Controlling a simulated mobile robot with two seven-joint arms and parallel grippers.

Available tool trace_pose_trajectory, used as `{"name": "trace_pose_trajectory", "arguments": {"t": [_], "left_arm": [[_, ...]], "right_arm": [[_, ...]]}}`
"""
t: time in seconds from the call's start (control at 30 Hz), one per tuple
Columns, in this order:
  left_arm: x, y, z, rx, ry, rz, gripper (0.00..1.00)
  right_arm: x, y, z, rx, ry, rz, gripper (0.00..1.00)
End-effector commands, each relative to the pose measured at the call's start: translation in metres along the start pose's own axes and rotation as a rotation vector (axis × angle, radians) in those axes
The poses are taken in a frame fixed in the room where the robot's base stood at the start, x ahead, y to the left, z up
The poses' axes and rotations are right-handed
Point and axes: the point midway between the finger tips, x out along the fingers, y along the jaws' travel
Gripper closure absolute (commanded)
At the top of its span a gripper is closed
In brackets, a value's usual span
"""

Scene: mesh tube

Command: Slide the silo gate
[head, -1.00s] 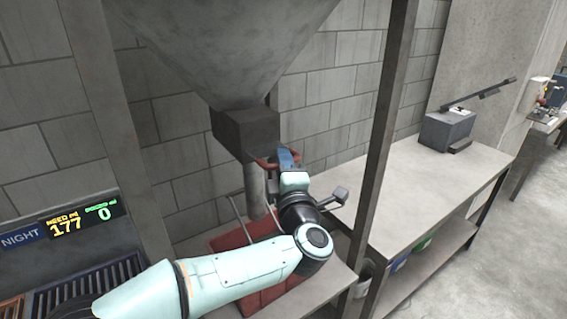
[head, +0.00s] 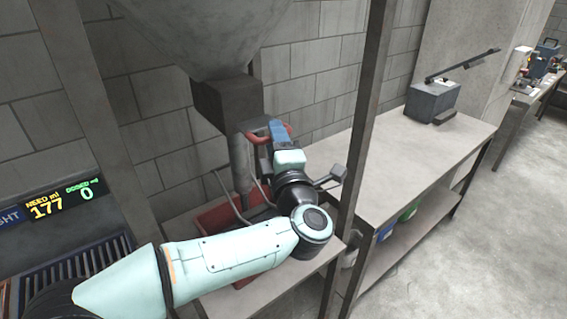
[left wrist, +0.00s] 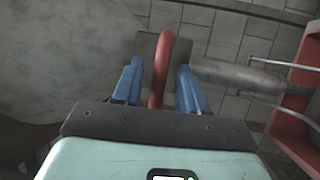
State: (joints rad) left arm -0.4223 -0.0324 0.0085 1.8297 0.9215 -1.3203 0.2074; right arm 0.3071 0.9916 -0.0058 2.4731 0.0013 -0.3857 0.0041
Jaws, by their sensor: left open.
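The grey silo (head: 205,40) hangs above with a dark outlet block (head: 228,105) and a pipe (head: 240,170) below it. A red gate handle (head: 288,131) sits beside the block's lower right. My left gripper (head: 277,130) is at the handle, its blue fingers in front of part of it. In the left wrist view the red handle (left wrist: 158,72) runs between the two open blue fingers (left wrist: 160,85), with a gap showing on each side. Where the handle joins the gate is hidden. My right gripper is not in view.
A red container (head: 215,215) stands on the low table under the silo, partly behind my left arm. A steel post (head: 366,120) rises to the right of the gripper. The long bench (head: 400,165) beyond holds a grey box (head: 435,102). A display (head: 55,203) reads 177 and 0.

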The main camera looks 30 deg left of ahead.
Motion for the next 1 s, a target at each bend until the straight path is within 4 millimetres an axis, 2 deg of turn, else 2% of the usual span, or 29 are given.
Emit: {"name": "trace_pose_trajectory", "arguments": {"t": [0.3,0.5,0.7,1.0], "left_arm": [[-0.071,-0.002,0.000,-0.001,-0.005,0.001,0.58],[-0.105,-0.001,0.000,0.001,-0.003,0.001,0.58],[-0.120,0.000,0.000,0.000,0.000,0.001,0.58],[-0.120,0.000,0.000,0.000,0.001,0.001,0.58]], "right_arm": [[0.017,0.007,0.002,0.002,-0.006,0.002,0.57],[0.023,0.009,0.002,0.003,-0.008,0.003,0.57],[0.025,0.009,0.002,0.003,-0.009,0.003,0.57],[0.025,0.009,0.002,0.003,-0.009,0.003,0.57]]}}
